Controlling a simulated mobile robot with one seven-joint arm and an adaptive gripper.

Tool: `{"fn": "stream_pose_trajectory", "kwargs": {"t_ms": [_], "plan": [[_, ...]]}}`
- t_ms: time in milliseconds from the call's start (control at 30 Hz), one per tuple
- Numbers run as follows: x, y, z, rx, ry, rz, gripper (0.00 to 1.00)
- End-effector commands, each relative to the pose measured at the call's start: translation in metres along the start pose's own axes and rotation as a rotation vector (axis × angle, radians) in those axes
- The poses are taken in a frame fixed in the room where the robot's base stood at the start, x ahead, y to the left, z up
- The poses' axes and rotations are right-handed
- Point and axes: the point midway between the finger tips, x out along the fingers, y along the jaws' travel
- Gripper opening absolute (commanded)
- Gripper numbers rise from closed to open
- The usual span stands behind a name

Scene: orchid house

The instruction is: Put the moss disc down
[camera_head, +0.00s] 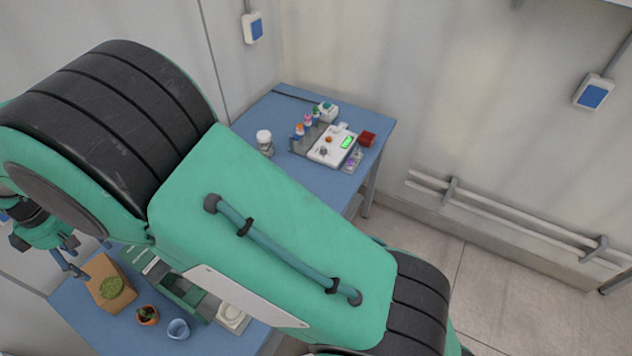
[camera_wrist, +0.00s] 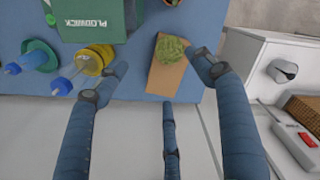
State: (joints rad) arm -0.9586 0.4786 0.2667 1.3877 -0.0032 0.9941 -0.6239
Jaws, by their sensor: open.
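The moss disc (camera_head: 112,288) is a rough green round piece lying on a brown board (camera_head: 97,268) on the blue table at the lower left of the head view. In the wrist view the moss disc (camera_wrist: 171,48) lies at the far end of the brown board (camera_wrist: 163,80). My gripper (camera_head: 76,264) is at the left, just beside the board in the head view. In the wrist view my gripper (camera_wrist: 158,75) has its fingers spread wide, with the board and disc between them. Nothing is held. Whether a fingertip touches the disc cannot be told.
A terracotta pot (camera_head: 147,316), a blue cup (camera_head: 178,329) and a green tray (camera_head: 182,292) stand right of the board. A green box (camera_wrist: 88,20) and a yellow ring-shaped item (camera_wrist: 97,58) are left in the wrist view. A white cabinet (camera_wrist: 262,65) stands at the right.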

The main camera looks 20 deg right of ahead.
Motion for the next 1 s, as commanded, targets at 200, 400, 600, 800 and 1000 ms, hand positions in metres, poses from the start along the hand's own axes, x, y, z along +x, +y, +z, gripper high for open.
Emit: {"fn": "stream_pose_trajectory", "kwargs": {"t_ms": [200,400,600,800,1000], "plan": [[-0.053,0.031,0.060,0.124,0.032,0.025,0.68],[-0.109,0.055,0.138,0.278,0.068,0.055,0.68],[-0.158,0.065,0.219,0.434,0.104,0.087,0.68],[-0.198,0.061,0.299,0.589,0.139,0.120,0.68],[-0.230,0.044,0.376,0.743,0.174,0.155,0.68]]}}
